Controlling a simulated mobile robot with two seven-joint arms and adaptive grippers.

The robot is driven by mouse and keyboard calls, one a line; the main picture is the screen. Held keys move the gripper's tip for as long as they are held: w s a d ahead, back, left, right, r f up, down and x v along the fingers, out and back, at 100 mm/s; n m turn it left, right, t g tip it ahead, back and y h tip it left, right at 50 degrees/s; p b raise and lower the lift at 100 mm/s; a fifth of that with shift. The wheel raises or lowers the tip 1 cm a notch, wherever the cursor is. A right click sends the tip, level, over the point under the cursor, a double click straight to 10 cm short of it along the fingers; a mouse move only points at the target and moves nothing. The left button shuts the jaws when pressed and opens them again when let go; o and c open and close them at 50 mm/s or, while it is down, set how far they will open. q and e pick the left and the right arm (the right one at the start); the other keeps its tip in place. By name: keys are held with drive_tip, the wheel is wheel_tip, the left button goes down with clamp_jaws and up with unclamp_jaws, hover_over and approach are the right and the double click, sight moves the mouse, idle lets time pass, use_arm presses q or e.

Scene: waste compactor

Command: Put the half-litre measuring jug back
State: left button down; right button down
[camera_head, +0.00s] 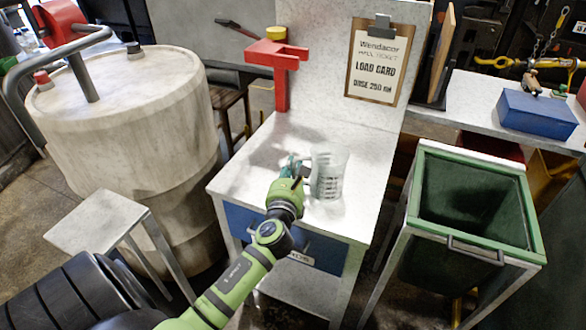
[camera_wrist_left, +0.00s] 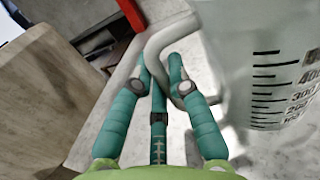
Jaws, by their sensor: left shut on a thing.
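The measuring jug (camera_head: 329,174) is clear with dark graduation marks and stands upright at the white worktop of the small cabinet. In the left wrist view the jug (camera_wrist_left: 265,75) fills the right side, its scale facing me, and its pale handle (camera_wrist_left: 165,40) runs between my fingers. My left gripper (camera_head: 292,165) is at the jug's left side, shut on the handle; its teal fingers (camera_wrist_left: 160,85) show close up in the wrist view. Whether the jug's base touches the worktop is hard to tell. My right gripper is not in view.
A red bracket post (camera_head: 281,75) stands at the worktop's back left. A clipboard load card (camera_head: 379,60) hangs on the back panel. A large pale drum (camera_head: 130,120) is at left, a green-rimmed bin (camera_head: 480,155) at right. The worktop (camera_head: 365,150) right of the jug is clear.

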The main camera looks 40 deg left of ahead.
use_arm(q)
drive_tip(key=shift+f, duration=0.1)
drive_tip(key=c, duration=1.2)
unclamp_jaws()
drive_tip(key=shift+r, duration=0.2)
drive_tip(key=b+v, duration=0.1)
drive_tip(key=v, duration=1.1)
drive_tip(key=shift+f, duration=0.1)
